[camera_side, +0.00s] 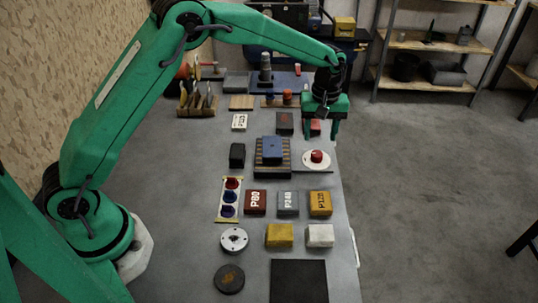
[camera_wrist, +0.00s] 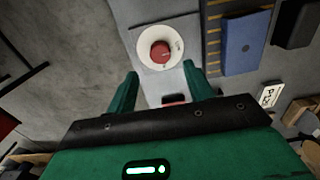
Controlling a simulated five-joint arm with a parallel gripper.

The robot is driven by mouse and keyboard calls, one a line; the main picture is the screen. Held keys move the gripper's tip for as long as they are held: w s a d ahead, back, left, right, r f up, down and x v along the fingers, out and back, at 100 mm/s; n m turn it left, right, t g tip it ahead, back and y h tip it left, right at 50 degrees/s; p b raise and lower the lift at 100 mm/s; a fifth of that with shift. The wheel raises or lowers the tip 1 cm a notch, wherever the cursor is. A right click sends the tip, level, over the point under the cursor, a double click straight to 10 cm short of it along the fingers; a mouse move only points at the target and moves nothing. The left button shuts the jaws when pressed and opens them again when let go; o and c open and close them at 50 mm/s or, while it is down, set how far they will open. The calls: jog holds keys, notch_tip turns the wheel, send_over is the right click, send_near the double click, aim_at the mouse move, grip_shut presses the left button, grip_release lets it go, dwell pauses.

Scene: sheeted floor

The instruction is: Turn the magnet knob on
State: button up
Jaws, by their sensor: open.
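The magnet knob (camera_side: 317,156) is red and sits on a round white dial plate (camera_side: 309,164) near the right edge of the table. In the wrist view the red knob (camera_wrist: 160,52) is at upper centre, with the white dial plate (camera_wrist: 145,46) around it and a small mark at its right. My gripper (camera_side: 320,137) is green, points down and is behind the knob in the side view. In the wrist view my gripper (camera_wrist: 160,84) is open, its two fingers apart and nothing between them at the tips. The knob is just beyond the fingertips, untouched.
A blue block (camera_side: 272,150) on a dark striped base stands left of the knob. Labelled blocks, including an orange one (camera_side: 320,203), lie in front. A red block (camera_side: 315,127) and a dark one (camera_side: 284,123) are close to my gripper. Clear floor lies right of the table.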

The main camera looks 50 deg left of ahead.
aim_at(317, 153)
jog(key=shift+f, duration=3.45)
jog(key=shift+c, duration=0.4)
jog(key=c, duration=0.9)
